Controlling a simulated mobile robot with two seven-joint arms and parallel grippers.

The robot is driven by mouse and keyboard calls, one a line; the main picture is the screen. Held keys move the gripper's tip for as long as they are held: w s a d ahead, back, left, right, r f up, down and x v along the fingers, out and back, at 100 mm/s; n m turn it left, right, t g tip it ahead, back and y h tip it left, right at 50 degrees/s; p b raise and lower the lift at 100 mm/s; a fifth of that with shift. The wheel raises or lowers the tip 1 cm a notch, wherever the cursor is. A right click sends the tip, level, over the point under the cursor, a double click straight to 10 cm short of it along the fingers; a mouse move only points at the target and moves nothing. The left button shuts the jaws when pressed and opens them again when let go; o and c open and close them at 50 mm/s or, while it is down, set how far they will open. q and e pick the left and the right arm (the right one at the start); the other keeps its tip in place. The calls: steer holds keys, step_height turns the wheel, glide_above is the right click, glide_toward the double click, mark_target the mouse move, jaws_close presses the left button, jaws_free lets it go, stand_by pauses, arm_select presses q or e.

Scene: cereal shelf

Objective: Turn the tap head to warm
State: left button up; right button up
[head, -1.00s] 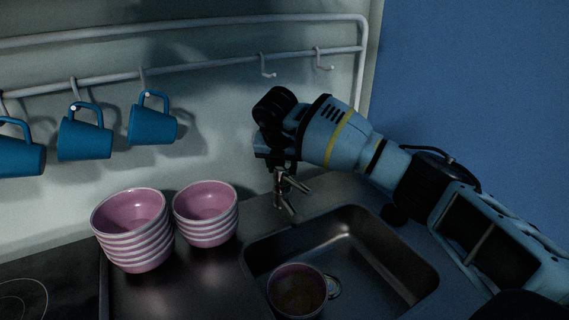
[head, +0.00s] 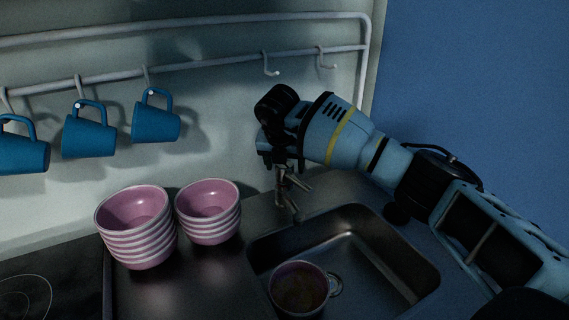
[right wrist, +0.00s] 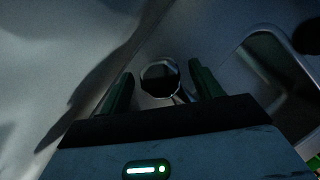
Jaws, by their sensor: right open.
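The metal tap (head: 287,190) stands at the back edge of the sink, its spout and a side piece showing below my right gripper (head: 279,163). The gripper hangs over the tap and hides its upper part in the head view. In the right wrist view the round tap head (right wrist: 160,78) lies between the two green fingers of my right gripper (right wrist: 160,85), with a gap on each side. The fingers are open. Whether the tap head is turned to warm or cold I cannot tell. My left gripper is not in view.
The sink basin (head: 385,250) holds a dirty bowl (head: 299,288). Two stacks of pink striped bowls, one larger (head: 137,228) and one smaller (head: 208,212), stand left of it. Blue mugs (head: 156,122) hang from the wall rail (head: 215,68). A dark hob (head: 50,285) lies far left.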

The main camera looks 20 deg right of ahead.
steer(key=v, duration=0.7)
steer(key=shift+r, duration=0.4)
